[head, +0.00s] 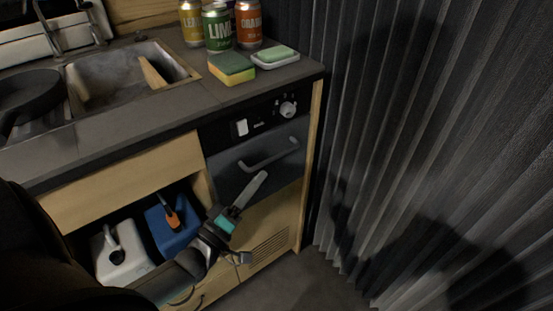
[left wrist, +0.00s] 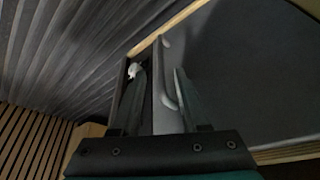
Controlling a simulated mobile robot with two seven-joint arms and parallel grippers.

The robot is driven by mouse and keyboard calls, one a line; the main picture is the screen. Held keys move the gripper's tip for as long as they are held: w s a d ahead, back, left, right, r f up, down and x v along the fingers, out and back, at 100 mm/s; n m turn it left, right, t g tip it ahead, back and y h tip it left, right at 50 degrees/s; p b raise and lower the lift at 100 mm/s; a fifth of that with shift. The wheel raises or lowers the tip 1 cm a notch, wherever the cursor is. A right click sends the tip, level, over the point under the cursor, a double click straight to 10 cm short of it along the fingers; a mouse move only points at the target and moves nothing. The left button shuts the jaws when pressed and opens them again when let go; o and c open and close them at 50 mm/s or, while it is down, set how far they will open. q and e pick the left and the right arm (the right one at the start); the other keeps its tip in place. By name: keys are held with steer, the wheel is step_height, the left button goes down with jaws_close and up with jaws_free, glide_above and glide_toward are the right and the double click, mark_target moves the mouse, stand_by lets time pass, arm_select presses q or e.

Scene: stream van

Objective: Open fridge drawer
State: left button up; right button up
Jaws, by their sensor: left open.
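The fridge drawer (head: 246,170) has a dark grey front with a curved grey bar handle (head: 268,156), set below the control panel. My right gripper is not in view.
Above the drawer is a panel with a knob (head: 288,109). The counter holds a sink (head: 120,75), cans (head: 216,28) and a sponge (head: 231,68). A white jug (head: 121,258) and a blue jug (head: 172,230) stand in the lower opening. A dark curtain (head: 400,110) hangs at right.

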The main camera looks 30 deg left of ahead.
mark_target(275, 156)
arm_select(q)
steer(key=b+x, duration=0.1)
steer(key=x, duration=0.6)
steer(key=shift+w+b, duration=0.2)
steer(key=shift+b, duration=0.1)
steer(key=shift+w+r, duration=0.15)
steer(key=shift+w, duration=0.4)
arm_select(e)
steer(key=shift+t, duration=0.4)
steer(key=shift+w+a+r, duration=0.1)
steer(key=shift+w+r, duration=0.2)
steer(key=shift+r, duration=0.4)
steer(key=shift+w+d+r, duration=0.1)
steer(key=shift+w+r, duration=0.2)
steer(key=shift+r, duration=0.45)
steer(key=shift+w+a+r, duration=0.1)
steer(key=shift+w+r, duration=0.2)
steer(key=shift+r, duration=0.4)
arm_select(q)
steer(key=shift+c, duration=0.2)
jaws_close()
